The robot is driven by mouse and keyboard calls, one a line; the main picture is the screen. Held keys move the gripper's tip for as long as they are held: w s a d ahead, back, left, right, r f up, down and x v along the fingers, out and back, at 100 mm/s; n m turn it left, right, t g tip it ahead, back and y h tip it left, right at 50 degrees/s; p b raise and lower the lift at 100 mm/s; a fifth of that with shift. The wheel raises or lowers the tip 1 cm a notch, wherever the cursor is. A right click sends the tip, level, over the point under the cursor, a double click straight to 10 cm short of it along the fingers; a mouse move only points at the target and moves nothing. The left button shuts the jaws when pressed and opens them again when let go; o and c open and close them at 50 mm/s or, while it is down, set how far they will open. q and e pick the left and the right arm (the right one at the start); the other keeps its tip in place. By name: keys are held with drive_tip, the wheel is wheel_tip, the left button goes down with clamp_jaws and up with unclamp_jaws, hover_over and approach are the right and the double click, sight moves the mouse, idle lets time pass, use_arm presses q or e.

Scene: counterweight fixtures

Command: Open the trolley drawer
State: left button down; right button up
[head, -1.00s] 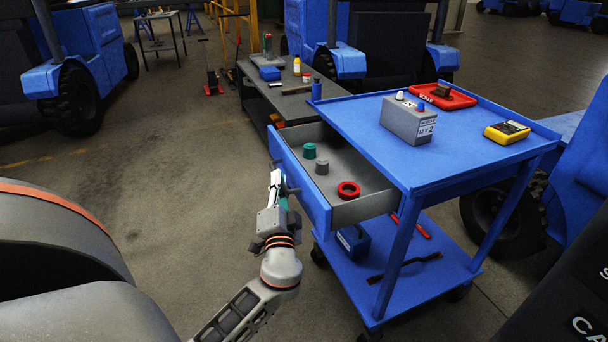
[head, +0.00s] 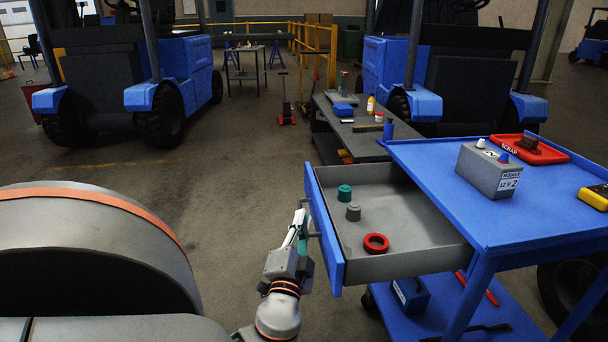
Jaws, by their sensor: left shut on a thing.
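The blue trolley (head: 440,195) stands at the right. Its drawer (head: 331,237) is pulled out to the left, with its grey inside showing. A green cap (head: 345,193), a grey cap (head: 353,212) and a red ring (head: 376,243) lie in the drawer. My left gripper (head: 303,228) is at the outer face of the drawer front, shut on the drawer handle (head: 315,234). The handle is mostly hidden by the fingers and the view angle. My right gripper is not in view.
On the trolley top are a grey battery (head: 489,171), a red scrap tray (head: 548,153) and a yellow meter (head: 594,197). A low dark workbench (head: 345,144) stands behind. Forklifts are parked at the back. The floor (head: 240,190) left of the drawer is clear.

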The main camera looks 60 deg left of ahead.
use_arm(q)
drive_tip(key=c, duration=2.2)
unclamp_jaws()
drive_tip(key=shift+o, duration=0.2)
drive_tip(key=shift+d+f, duration=0.1)
drive_tip(key=v, duration=1.2)
